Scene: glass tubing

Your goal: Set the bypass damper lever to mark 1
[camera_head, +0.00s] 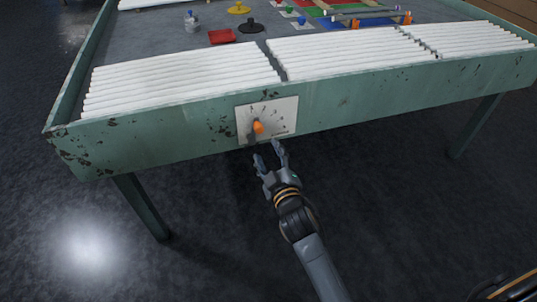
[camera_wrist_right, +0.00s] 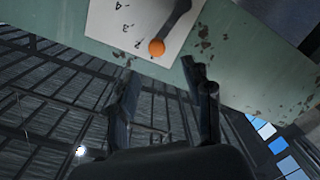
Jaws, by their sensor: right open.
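The bypass damper lever (camera_head: 258,127) has an orange knob and sits on a pale marked plate (camera_head: 285,108) on the front of the green table. In the right wrist view the lever's dark arm ends in the orange knob (camera_wrist_right: 156,47). The plate (camera_wrist_right: 112,40) shows figures that look like 2, 3 and 4, upside down. I cannot tell which mark the lever points at. My right gripper (camera_head: 268,152) is open and empty, just below and in front of the plate, with the knob beyond its fingertips (camera_wrist_right: 160,68).
White tubes lie in rows along the table's front edge (camera_head: 180,80). A red tray (camera_head: 222,36), a bottle (camera_head: 191,22), a black stand (camera_head: 250,26) and a yellow stand (camera_head: 239,8) are farther back. Table legs (camera_head: 142,207) stand either side; the floor between is clear.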

